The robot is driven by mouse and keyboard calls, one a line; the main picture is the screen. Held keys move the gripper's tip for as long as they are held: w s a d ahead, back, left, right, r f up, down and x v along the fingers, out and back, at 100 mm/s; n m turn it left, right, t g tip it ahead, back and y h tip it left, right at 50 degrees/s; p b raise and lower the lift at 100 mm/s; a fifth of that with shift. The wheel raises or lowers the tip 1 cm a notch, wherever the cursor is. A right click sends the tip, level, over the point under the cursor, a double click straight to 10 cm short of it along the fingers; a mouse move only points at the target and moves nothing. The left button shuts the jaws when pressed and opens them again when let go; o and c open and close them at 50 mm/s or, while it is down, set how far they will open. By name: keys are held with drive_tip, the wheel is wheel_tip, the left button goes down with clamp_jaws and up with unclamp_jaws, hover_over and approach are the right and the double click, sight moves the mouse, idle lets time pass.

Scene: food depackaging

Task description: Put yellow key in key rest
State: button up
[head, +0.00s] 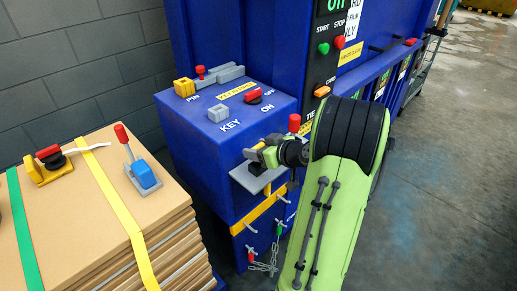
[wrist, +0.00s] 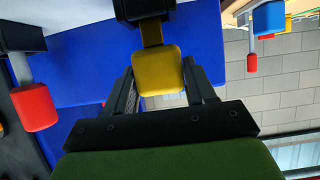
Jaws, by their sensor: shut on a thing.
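The yellow key (wrist: 157,70) is between my gripper's two dark fingers in the wrist view. Its dark shank reaches up to a black block (wrist: 143,8); whether it sits inside the block or only meets it I cannot tell. In the head view my gripper (head: 257,153) is just above a grey plate (head: 241,178) on the front of the blue box (head: 215,140), with a small black block (head: 255,168) on that plate. The key is mostly hidden there by my gripper. I cannot tell for sure which part is the key rest.
A red-handled lever (head: 294,123) stands close beside my wrist; a red handle (wrist: 35,106) also shows in the wrist view. On the box top are a red knob (head: 253,93) and a yellow block (head: 184,87). A cardboard stack (head: 95,215) stands at left.

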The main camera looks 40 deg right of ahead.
drive_tip(key=shift+f+b, duration=0.4)
drive_tip(key=o, duration=1.1)
drive_tip(key=shift+s+r, duration=0.1)
drive_tip(key=p+v, duration=0.1)
drive_tip(key=v, duration=1.4)
drive_tip(key=shift+s+r, duration=0.1)
drive_tip(key=shift+s, duration=0.15)
